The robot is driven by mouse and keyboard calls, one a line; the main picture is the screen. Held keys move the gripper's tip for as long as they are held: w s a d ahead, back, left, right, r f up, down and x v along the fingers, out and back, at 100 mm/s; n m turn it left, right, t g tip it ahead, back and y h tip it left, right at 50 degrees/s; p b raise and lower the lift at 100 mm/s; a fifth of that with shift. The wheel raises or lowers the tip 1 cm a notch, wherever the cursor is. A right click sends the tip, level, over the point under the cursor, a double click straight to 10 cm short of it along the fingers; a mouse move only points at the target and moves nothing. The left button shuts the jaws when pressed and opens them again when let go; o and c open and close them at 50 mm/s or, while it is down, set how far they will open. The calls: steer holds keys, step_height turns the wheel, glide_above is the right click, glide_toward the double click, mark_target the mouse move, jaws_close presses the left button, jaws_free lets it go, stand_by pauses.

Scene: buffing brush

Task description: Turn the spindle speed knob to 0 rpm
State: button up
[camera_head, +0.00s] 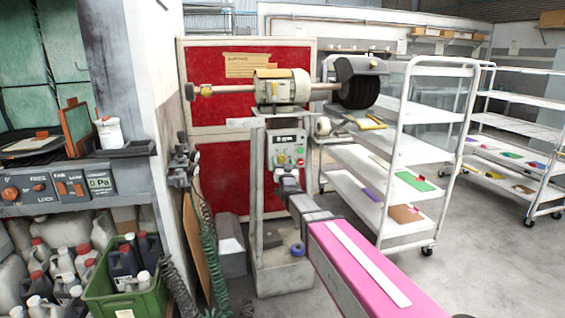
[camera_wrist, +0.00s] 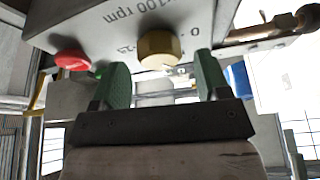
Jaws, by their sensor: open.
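The spindle speed knob (camera_wrist: 159,48) is a brass-coloured knob on a grey panel (camera_wrist: 190,20) in the wrist view. The panel carries upside-down lettering "x100 rpm" and scale marks, with a "0" to the right of the knob. The knob's pointer setting cannot be read. My gripper (camera_wrist: 162,62) is open, with one green finger on each side of the knob and a visible gap to each. In the head view, the control box (camera_head: 287,141) sits on the buffing machine's pedestal. My gripper (camera_head: 283,172) is in front of its lower part, and the knob cannot be made out there.
A red button (camera_wrist: 72,60) lies left of the knob in the wrist view. The buffing machine (camera_head: 283,88) has a dark brush wheel (camera_head: 357,84) at its right. A white shelf cart (camera_head: 400,150) stands close on the right, and coiled hoses (camera_head: 207,225) hang left.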

steer(key=shift+x, duration=0.8)
steer(key=c, duration=0.9)
steer(key=shift+n, duration=0.6)
steer(key=n+y, duration=0.2)
steer(key=n, duration=0.2)
steer(key=n+g+y, duration=0.1)
steer(key=n+y, duration=0.1)
steer(key=n, duration=0.2)
steer(key=shift+g, duration=0.3)
steer(key=n+g+y, duration=0.1)
steer(key=n, duration=0.2)
steer(key=n+g+y, duration=0.1)
steer(key=n+g, duration=0.1)
steer(key=n, duration=0.2)
steer(key=shift+n+y, duration=0.3)
